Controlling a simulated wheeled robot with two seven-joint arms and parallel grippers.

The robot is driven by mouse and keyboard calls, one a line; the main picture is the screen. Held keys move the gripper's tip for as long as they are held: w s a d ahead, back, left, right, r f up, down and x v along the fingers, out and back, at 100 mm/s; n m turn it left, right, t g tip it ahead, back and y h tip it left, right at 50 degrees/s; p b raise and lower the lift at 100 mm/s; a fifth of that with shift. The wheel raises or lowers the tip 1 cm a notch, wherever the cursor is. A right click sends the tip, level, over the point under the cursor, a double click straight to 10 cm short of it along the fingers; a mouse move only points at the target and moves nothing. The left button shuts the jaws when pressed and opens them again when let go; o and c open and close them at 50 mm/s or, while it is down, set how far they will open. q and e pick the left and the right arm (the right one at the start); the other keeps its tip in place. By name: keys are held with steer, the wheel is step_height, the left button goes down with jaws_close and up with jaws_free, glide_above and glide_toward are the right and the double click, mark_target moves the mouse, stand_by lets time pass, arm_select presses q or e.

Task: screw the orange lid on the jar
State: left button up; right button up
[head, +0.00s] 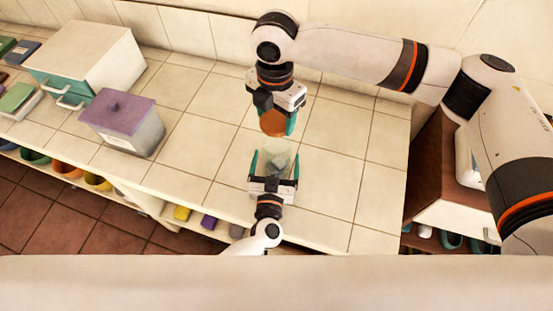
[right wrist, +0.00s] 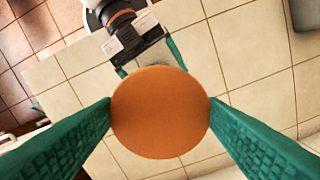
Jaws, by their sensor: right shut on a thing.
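The orange lid (head: 272,122) is held between the teal fingers of my right gripper (head: 278,119), up in the air above the counter. In the right wrist view the round lid (right wrist: 160,112) sits between both fingertips, its flat face toward the camera. The clear jar (head: 276,158) stands upright on the tiles, nearer the front edge and apart from the lid. My left gripper (head: 273,169) reaches in from the front with one finger on each side of the jar. Whether its fingers press on the glass cannot be made out. The lid hides the jar in the right wrist view.
A lidded box with a purple top (head: 122,115) and a white cabinet with teal drawers (head: 85,55) stand to the left. The tiled counter (head: 345,160) is clear around the jar. A tiled wall closes the back; shelves with coloured items lie under the front edge.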

mark_target(276, 157)
arm_select(q)
steer(key=shift+w+d, duration=0.2)
steer(key=shift+w, duration=1.2)
steer(key=c, duration=1.4)
steer(key=shift+c, duration=0.3)
arm_select(e)
steer(key=shift+f, duration=2.45)
